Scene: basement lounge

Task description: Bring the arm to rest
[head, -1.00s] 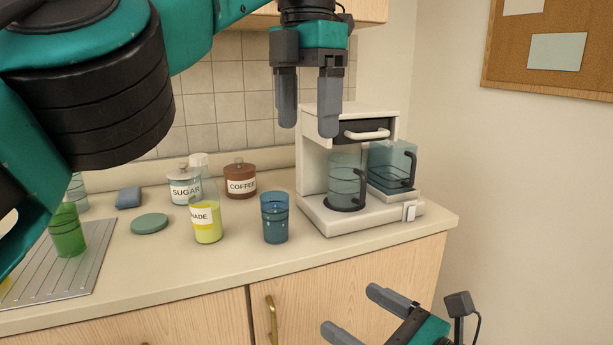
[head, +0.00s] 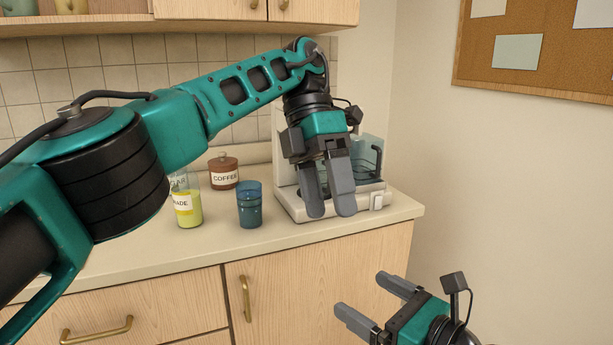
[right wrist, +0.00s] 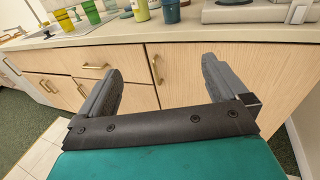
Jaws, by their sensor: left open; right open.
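My left gripper (head: 330,206) is open and empty. It points down in front of the coffee machine (head: 291,205) and hides much of it, including most of its upper part. My right gripper (head: 361,296) is open and empty, lower down in front of the cabinet doors. Its two fingers also show in the right wrist view (right wrist: 160,90), with cabinet fronts beyond them and nothing between them.
A blue cup (head: 250,206), a lemonade container (head: 187,208) and a brown coffee jar (head: 224,173) stand on the counter (head: 180,256). Wooden cabinets (head: 310,272) with brass handles are below. A wall with a corkboard (head: 545,45) is at the right.

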